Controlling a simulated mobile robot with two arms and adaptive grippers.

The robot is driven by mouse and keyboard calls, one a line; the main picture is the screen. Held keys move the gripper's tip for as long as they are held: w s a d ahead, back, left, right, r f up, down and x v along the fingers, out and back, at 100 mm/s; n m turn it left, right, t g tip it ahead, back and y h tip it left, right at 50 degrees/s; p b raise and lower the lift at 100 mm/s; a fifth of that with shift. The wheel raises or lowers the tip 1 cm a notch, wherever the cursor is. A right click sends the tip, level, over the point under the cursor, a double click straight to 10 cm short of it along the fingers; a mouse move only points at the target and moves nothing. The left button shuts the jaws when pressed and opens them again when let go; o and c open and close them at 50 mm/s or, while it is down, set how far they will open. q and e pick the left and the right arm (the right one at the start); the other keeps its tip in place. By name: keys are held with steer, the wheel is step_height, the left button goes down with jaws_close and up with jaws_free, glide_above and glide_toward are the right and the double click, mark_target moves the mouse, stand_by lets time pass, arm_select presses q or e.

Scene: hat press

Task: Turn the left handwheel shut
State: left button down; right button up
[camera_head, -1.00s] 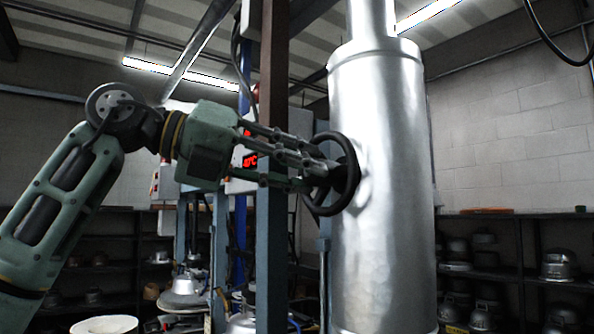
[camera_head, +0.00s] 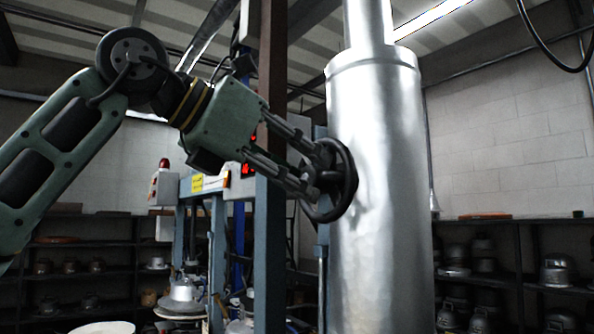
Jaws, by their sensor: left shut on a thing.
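The left handwheel (camera_head: 349,182) is a dark ring that stands upright at the left side of the large shiny metal cylinder (camera_head: 378,190). My left gripper (camera_head: 318,178) reaches it from the upper left and is shut on the wheel. The fingers slope down to the right and cover part of the wheel's near side and hub. How far the wheel is turned cannot be told. My right gripper is not in view.
A rusty brown post (camera_head: 271,150) stands behind the left gripper's fingers. A control box with a red lamp (camera_head: 164,186) stands further left. Shelves with metal hat moulds (camera_head: 557,270) line the right wall. A dark cable (camera_head: 548,42) hangs at the top right.

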arm_select(q)
steer(key=shift+f+m+t+y, duration=0.1)
steer(key=shift+m+t+y, duration=0.4)
steer(key=shift+m, duration=0.5)
steer(key=shift+s+m+t+b, duration=0.15)
steer(key=shift+m+t+b, duration=0.15)
steer(key=shift+m+t, duration=0.6)
steer(key=shift+r+m+t, duration=0.3)
steer(key=shift+m, duration=0.4)
steer(key=shift+s, duration=0.1)
steer(key=shift+r, duration=0.2)
steer(key=c, duration=1.7)
jaws_free()
steer(key=shift+o, duration=0.7)
steer(key=shift+w+f, duration=0.1)
steer(key=shift+w, duration=0.15)
steer(key=shift+s+d+f, duration=0.1)
steer(key=shift+d+f, duration=0.05)
steer(key=shift+d, duration=0.05)
